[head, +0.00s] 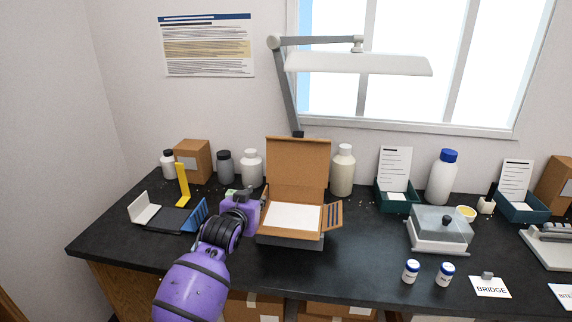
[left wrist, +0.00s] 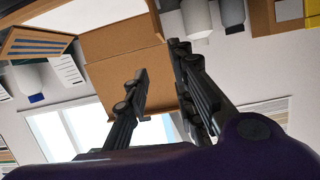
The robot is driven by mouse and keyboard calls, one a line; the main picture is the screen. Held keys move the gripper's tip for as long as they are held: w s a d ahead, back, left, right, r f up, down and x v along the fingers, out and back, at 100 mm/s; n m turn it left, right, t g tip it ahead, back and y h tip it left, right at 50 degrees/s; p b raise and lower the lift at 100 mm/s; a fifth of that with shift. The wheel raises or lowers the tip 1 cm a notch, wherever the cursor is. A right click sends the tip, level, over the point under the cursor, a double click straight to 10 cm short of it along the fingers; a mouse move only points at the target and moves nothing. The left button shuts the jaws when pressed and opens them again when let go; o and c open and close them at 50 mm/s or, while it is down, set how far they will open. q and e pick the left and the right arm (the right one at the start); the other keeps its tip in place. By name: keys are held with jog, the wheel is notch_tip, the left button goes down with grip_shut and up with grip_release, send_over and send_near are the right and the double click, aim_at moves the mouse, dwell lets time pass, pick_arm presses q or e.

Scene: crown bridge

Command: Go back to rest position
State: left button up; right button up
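My left arm, purple with black bands, reaches up from the bottom of the head view. My left gripper (head: 237,195) is over the bench, just left of the open cardboard box (head: 293,240). In the left wrist view its two dark fingers (left wrist: 160,62) stand apart, with nothing seen between them. The box's raised brown lid (left wrist: 115,60) lies behind them in that view, which looks upside down. Whether the gripper touches the box cannot be told. My right gripper is not in view.
On the dark bench (head: 345,270), a black stand with blue slats (head: 198,214) and a yellow upright (head: 183,185) are left of the gripper. Bottles (head: 343,170) line the back. A clear-lidded case (head: 440,228), two small jars (head: 411,271) and a BRIDGE card (head: 490,287) are right.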

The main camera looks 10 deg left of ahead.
pick_arm(q)
jog(key=s+f+g+p, duration=0.1)
jog(key=s+f, duration=0.8)
jog(key=s, duration=0.9)
jog(key=s+f+g+p, duration=0.1)
jog(key=s+f+g, duration=0.2)
jog(key=s+f, duration=0.7)
jog(key=s+f+g, duration=0.1)
jog(key=s+f, duration=0.8)
jog(key=s, duration=1.8)
jog(key=shift+a+f+n+g+p, duration=0.3)
jog(key=shift+a+f+g+p, duration=0.05)
jog(key=shift+g+p, duration=0.05)
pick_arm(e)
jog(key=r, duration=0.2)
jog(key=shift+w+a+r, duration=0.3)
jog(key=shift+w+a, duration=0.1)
pick_arm(q)
jog(key=shift+s, duration=0.1)
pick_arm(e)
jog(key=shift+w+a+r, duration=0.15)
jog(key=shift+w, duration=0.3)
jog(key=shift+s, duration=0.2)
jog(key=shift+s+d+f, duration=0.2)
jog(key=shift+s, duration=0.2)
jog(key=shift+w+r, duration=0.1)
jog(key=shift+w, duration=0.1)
